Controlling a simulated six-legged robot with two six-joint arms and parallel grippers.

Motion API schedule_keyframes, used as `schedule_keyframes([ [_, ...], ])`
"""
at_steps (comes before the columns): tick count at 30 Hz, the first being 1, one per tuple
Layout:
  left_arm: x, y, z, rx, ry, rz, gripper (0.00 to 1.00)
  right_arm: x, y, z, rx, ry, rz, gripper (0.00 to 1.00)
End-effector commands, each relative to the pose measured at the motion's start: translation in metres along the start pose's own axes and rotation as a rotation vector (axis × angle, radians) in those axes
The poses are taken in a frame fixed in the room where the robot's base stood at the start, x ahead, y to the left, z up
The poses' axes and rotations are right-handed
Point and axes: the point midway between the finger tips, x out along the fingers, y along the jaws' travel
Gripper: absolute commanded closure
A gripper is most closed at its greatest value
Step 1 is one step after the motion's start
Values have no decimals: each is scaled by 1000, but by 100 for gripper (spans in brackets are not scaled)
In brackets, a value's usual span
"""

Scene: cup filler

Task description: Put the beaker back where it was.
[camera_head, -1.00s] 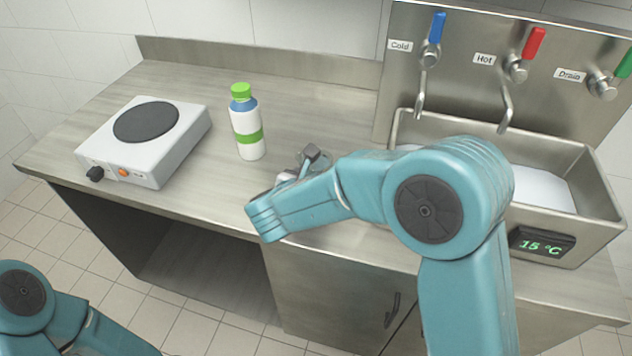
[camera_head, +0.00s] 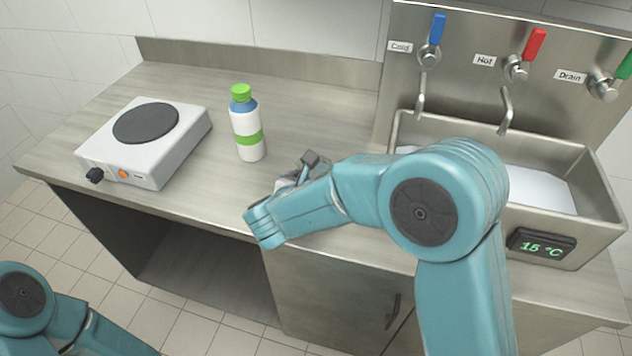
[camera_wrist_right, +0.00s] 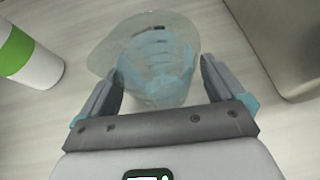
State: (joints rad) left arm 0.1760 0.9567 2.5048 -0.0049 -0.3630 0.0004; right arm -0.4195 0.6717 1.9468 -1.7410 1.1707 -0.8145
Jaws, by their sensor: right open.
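The clear beaker (camera_wrist_right: 158,60) shows in the right wrist view, standing on the counter with its spout toward the left. In the head view I cannot make it out; my right arm covers that spot. My right gripper (camera_wrist_right: 160,82) is open, with one finger on each side of the beaker's near part. I cannot tell if the fingers touch the glass. In the head view the right gripper (camera_head: 303,165) is mostly hidden behind my forearm. Of my left arm only links show at the lower left; its gripper is out of view.
A white and green bottle (camera_head: 247,130) stands just left of my right gripper. A hot plate (camera_head: 150,170) sits at the left of the counter (camera_head: 305,95). A sink (camera_head: 590,185) with taps and a 15 °C display is at the right. The back middle counter is clear.

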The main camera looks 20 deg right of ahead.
Motion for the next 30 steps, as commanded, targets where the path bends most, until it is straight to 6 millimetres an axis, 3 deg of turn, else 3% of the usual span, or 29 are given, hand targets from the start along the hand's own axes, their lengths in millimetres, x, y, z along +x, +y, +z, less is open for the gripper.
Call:
schedule_keyframes([
  [9, 4, -2, 0, 0, -1, 0, 0, -73, 1, -1, -1, -2, 7, 4],
  [15, 4, -2, 0, 0, -1, 0, 0, -105, 1, -1, -2, -2, 4, 4],
  [30, 4, -2, 0, 0, -1, 0, 0, -113, 0, -1, -1, 0, 1, 4],
])
